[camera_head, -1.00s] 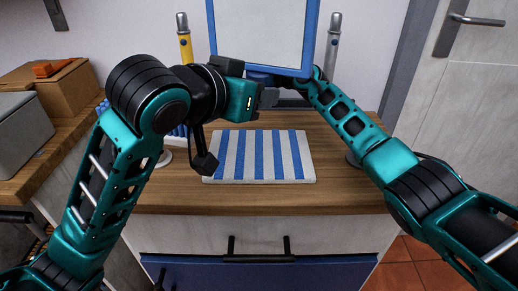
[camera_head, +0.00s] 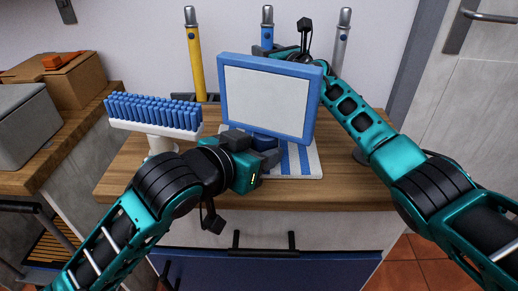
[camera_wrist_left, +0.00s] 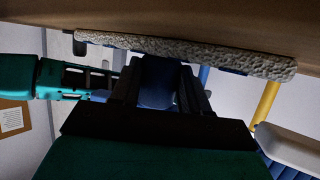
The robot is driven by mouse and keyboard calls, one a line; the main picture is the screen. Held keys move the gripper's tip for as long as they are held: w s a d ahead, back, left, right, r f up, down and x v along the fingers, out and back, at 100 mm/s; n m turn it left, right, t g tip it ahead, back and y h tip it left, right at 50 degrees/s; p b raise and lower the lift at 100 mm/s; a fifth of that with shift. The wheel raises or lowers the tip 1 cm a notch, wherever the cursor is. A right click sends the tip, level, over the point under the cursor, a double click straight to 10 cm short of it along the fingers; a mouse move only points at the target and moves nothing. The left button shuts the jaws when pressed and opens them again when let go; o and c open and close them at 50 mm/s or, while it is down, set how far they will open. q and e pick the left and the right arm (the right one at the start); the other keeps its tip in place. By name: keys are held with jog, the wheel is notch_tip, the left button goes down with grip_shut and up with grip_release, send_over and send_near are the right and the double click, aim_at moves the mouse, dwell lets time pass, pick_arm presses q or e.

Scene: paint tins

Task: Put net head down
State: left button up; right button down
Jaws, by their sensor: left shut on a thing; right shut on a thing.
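The net head, a blue frame around a pale panel (camera_head: 268,103), is upright above the back of the blue-and-white striped mat (camera_head: 298,168). My left gripper (camera_head: 268,150) is shut on its blue neck at the bottom edge. In the left wrist view the blue neck (camera_wrist_left: 157,85) sits between the dark fingers, close to the mat's rough grey edge (camera_wrist_left: 190,55); I cannot tell whether they touch. My right gripper (camera_head: 278,50) is behind the net head, at the blue pole (camera_head: 267,28), and appears shut on it. The frame partly hides its fingers.
A blue-bristled brush head (camera_head: 155,112) stands on a white holder at the left. A yellow pole (camera_head: 194,50) and a silver pole (camera_head: 342,45) stand at the back. Boxes (camera_head: 55,78) sit on the left counter. The wooden worktop's front strip (camera_head: 330,197) is clear.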

pick_arm(q)
jog(key=shift+f, duration=0.1)
pick_arm(e)
jog(key=shift+f, duration=0.4)
pick_arm(q)
jog(key=shift+f, duration=0.25)
jog(key=o, duration=1.2)
jog(key=shift+f, duration=0.15)
jog(key=shift+r, duration=0.25)
jog(key=shift+s+a+r, duration=0.15)
jog(key=shift+s+r, duration=0.05)
jog(key=shift+s, duration=0.15)
jog(key=v, duration=0.7)
jog(key=shift+w+r, duration=0.15)
